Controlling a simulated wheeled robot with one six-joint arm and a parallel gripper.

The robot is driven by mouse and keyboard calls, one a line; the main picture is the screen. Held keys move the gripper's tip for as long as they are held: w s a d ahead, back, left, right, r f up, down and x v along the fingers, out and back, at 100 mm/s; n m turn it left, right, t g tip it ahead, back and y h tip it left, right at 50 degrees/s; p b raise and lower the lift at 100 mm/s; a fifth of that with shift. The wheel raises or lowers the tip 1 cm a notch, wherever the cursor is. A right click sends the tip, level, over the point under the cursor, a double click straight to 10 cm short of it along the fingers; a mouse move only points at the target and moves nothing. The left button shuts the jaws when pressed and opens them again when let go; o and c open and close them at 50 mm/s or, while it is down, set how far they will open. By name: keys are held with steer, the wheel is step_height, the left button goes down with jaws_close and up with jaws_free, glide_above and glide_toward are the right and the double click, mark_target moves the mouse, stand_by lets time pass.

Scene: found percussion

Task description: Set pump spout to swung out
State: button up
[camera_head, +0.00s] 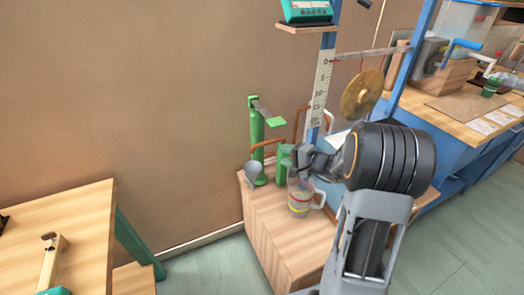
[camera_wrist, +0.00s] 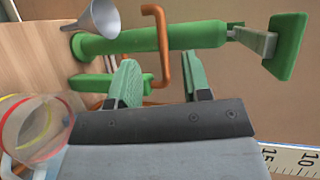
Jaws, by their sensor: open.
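The pump has a tall green column (camera_head: 257,130) with a grey lever and a flat green pad (camera_head: 276,121) at its top. In the wrist view the column (camera_wrist: 185,37) lies sideways. The copper-brown spout (camera_head: 264,145) is a bent pipe that crosses the column; one end turns down near the grey funnel (camera_head: 255,170). The spout shows as a hook (camera_wrist: 163,45) in the wrist view, its other end beside a shorter green post (camera_wrist: 90,83). My gripper (camera_wrist: 164,72) is open, its fingers apart around the spout's near end; contact cannot be told.
A clear mug with coloured bands (camera_head: 299,200) stands on the wooden cabinet (camera_head: 285,240) below my gripper. A ruled white scale (camera_head: 321,80) on a blue post and a brass disc (camera_head: 361,93) are close to my arm. A wooden table (camera_head: 85,220) is at left.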

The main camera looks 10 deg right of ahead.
mark_target(262, 144)
steer(key=shift+m+t+h, duration=0.3)
steer(key=shift+m+t, duration=0.2)
steer(key=shift+t, duration=0.1)
steer(key=x, duration=0.4)
steer(key=d+x, duration=0.1)
steer(key=x, duration=0.4)
steer(key=w+d+f+x, duration=0.1)
steer(key=x, duration=0.3)
steer(key=shift+w+a+f, duration=0.15)
steer(key=shift+w, duration=0.25)
steer(key=shift+c, duration=0.4)
jaws_close()
